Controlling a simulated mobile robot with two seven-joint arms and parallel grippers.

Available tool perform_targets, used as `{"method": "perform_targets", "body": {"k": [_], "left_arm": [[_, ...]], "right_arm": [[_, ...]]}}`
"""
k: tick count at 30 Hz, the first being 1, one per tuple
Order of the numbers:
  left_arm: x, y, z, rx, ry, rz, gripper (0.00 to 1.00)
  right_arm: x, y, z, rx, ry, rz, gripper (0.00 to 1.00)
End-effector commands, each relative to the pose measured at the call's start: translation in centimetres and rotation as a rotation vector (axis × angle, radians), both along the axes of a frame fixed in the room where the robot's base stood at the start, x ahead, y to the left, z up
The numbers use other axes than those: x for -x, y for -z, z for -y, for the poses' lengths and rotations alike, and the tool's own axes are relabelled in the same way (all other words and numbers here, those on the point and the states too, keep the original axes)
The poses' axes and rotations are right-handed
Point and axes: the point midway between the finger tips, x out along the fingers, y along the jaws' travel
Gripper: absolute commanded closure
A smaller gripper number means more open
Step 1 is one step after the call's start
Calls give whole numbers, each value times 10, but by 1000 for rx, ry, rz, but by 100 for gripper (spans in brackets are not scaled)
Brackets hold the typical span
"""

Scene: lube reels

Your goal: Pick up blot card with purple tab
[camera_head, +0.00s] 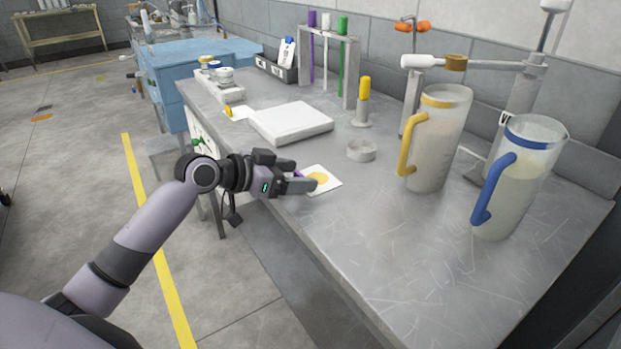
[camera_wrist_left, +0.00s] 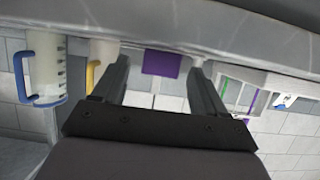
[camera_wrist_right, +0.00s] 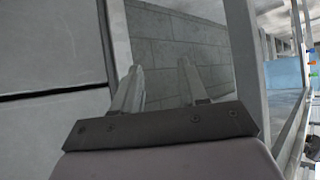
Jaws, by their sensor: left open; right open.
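The blot card (camera_head: 325,181) is white with a yellow round spot. It lies at the bench's front edge in the head view. Its purple tab (camera_head: 298,173) shows partly behind my left gripper (camera_head: 302,177). In the left wrist view the purple tab (camera_wrist_left: 161,63) appears between the two spread fingers of my left gripper (camera_wrist_left: 160,66), at the bench edge. My left gripper is open, with nothing clamped. I cannot tell whether a finger touches the card. My right gripper (camera_wrist_right: 160,75) is open and empty in the right wrist view; it is outside the head view.
A white flat slab (camera_head: 290,122) and a small round dish (camera_head: 361,151) lie beyond the card. A yellow-handled jug (camera_head: 438,140) and a blue-handled jug (camera_head: 520,180) stand at right. Another white card (camera_head: 238,113) lies left of the slab. The bench's near right is clear.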

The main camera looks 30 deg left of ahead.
Motion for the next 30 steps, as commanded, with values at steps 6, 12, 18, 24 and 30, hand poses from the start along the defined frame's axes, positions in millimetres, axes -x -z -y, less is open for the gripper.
{"method": "perform_targets", "body": {"k": [6,12,18,24,30], "left_arm": [[-3,2,2,-1,0,0,28],[-3,2,2,-1,0,0,67],[-3,2,2,-2,-1,0,87],[-3,0,2,-1,-1,1,87],[-3,-15,2,-2,2,4,87]], "right_arm": [[0,0,2,3,3,0,57],[0,0,2,3,3,1,57],[-1,-2,2,3,3,6,57],[-2,-3,2,3,1,7,57],[-2,-5,2,4,1,8,57]]}}
